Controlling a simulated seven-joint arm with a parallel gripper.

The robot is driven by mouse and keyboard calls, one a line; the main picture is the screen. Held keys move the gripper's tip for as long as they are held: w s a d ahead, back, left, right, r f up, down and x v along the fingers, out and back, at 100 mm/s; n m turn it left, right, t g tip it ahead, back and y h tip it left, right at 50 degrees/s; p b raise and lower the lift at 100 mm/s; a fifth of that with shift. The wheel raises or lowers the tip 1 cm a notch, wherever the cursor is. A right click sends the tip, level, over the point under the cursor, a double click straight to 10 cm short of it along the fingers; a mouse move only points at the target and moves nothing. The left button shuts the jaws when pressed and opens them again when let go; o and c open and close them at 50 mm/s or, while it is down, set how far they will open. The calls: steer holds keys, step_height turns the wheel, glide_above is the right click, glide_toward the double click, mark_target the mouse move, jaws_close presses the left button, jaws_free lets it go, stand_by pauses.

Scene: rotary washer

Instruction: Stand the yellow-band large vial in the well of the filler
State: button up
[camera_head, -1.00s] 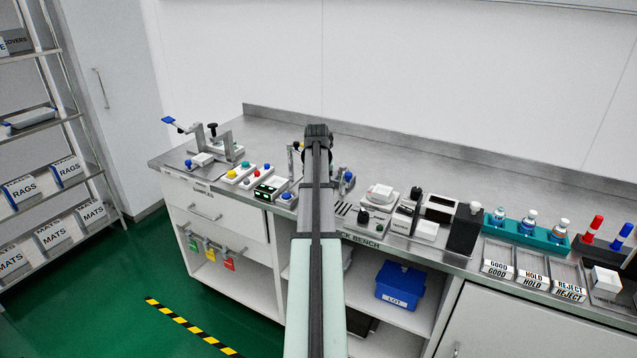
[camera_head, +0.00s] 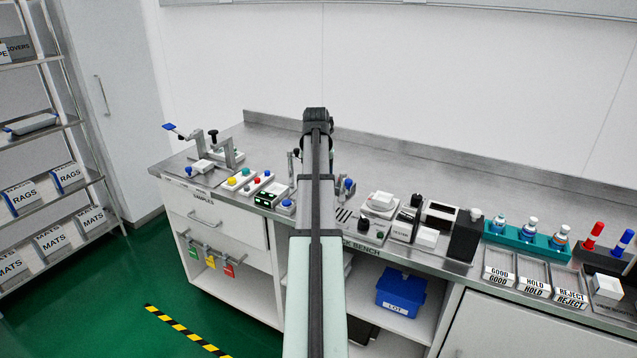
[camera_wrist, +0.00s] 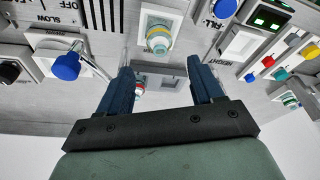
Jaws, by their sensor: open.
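In the wrist view, a vial with a yellow band (camera_wrist: 158,42) stands in a pale square recess of a white-framed fixture, above my gripper in the picture. My gripper (camera_wrist: 161,72) is open, its two dark blue fingers apart and pointing toward that side. The vial lies beyond the fingertips, not between them.
In the wrist view, a red-marked item (camera_wrist: 139,88) shows between the fingers, and blue knobs (camera_wrist: 66,66) flank the fixture. In the head view, several vials stand in a teal rack (camera_head: 527,237) at the right. The bench's back strip (camera_head: 400,166) is clear.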

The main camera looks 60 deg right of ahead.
steer(key=shift+v, duration=2.15)
